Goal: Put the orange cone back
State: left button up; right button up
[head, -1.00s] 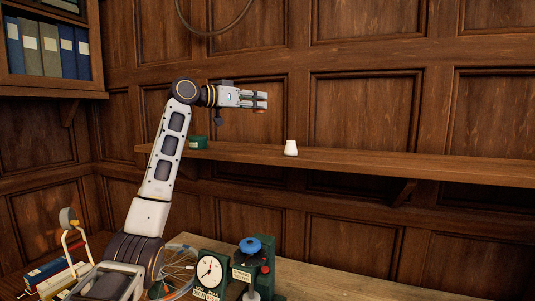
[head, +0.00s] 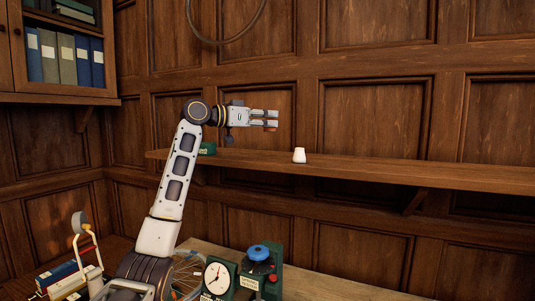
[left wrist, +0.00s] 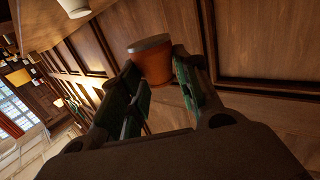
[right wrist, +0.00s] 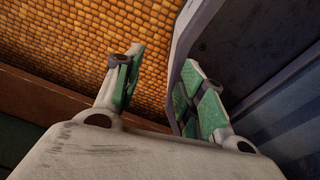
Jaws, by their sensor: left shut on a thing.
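The orange cone (left wrist: 152,64) is a blunt, flat-ended piece with a grey end, held between the fingertips of my left gripper (left wrist: 160,78). In the head view my left gripper (head: 270,118) is above the wooden shelf (head: 400,174), and only a small orange bit of the cone shows at its fingertips. A white cone-like piece (head: 299,155) stands upright on the shelf, right of and below the gripper. My right gripper (right wrist: 160,85) shows only in its wrist view; its fingers are apart, with no held thing visible.
A green round object (head: 208,148) sits on the shelf behind my left arm. Below are a dial gauge (head: 217,276) and a blue-topped device (head: 258,254) on the bench. A binder cabinet (head: 66,101) hangs at left. The shelf right of the white piece is clear.

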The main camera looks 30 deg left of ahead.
pick_arm(q)
jog(key=shift+f, duration=2.55)
pick_arm(e)
jog(key=shift+w+d+f, duration=0.1)
jog(key=shift+w+d, duration=0.35)
